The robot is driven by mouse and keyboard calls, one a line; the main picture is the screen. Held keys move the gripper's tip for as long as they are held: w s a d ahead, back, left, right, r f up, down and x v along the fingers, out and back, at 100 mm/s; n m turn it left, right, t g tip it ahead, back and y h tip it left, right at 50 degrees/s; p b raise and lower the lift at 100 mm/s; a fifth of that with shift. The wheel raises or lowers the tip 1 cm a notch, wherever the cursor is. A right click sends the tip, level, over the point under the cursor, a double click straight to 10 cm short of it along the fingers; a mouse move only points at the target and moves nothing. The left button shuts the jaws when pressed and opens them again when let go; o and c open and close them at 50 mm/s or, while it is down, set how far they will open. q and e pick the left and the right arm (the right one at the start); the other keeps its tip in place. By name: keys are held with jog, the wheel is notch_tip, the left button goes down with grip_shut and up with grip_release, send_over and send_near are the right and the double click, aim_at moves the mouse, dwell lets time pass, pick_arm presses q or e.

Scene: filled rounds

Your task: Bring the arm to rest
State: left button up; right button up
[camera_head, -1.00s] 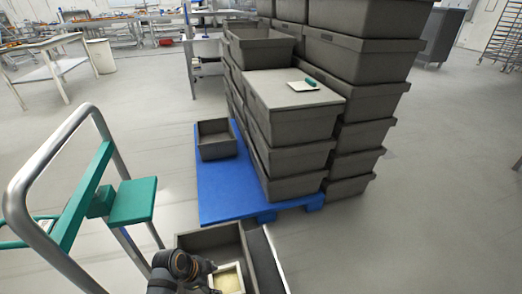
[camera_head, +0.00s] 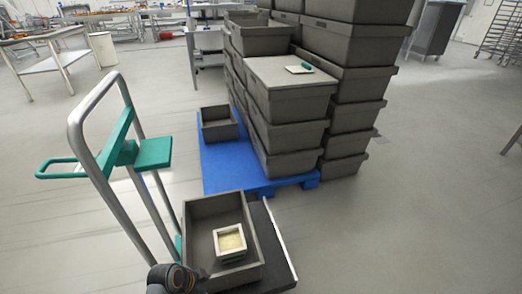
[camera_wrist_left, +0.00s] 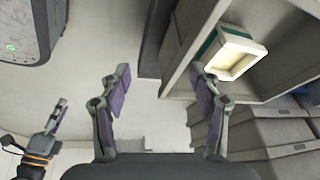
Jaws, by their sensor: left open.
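My left gripper (camera_wrist_left: 160,72) is open in the left wrist view, with nothing between its two fingers. In the head view only a dark part of my arm (camera_head: 172,279) shows at the bottom edge, and the fingers are out of sight. A second gripper, apparently my right one (camera_wrist_left: 57,120), shows partly at the left of the wrist view; its opening is unclear. A small pale box with yellowish contents (camera_head: 230,241) stands inside a grey bin (camera_head: 193,212). It also shows in the wrist view (camera_wrist_left: 262,51), apart from the left fingers.
The grey bin is on a cart with a metal handle (camera_head: 76,135) and teal parts. Behind it is a blue pallet (camera_head: 222,177) with an open bin (camera_head: 218,128) and tall stacks of grey crates (camera_head: 345,85). The floor at the right is clear.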

jog(key=a+r+t+y+b, duration=0.1)
jog(key=a+r+t+b, duration=0.2)
jog(key=b, duration=0.2)
pick_arm(q)
jog(key=s+a+f+n+y+p, duration=0.2)
jog(key=s+a+f+n+p, duration=0.2)
jog(key=s+n+p, duration=0.3)
jog(key=s+a+f+n+y+p, duration=0.1)
jog(key=s+a+f+n+p, duration=0.35)
jog(key=s+p, duration=0.45)
jog(key=s+a+r+g+y+p, duration=0.1)
jog(key=s+a+r+p, duration=0.2)
jog(key=s+p, duration=1.1)
jog(key=shift+g+p, duration=0.4)
jog(key=shift+p, duration=0.6)
pick_arm(e)
jog(key=s+d+g+h, duration=0.1)
jog(key=s+d+g, duration=0.1)
jog(key=s, duration=0.7)
jog(key=s+d+g, duration=0.2)
jog(key=s+d, duration=0.3)
jog(key=s, duration=0.3)
jog(key=shift+s+d+r+h, duration=0.3)
jog(key=shift+s+h, duration=0.1)
pick_arm(q)
jog(key=shift+a, duration=0.1)
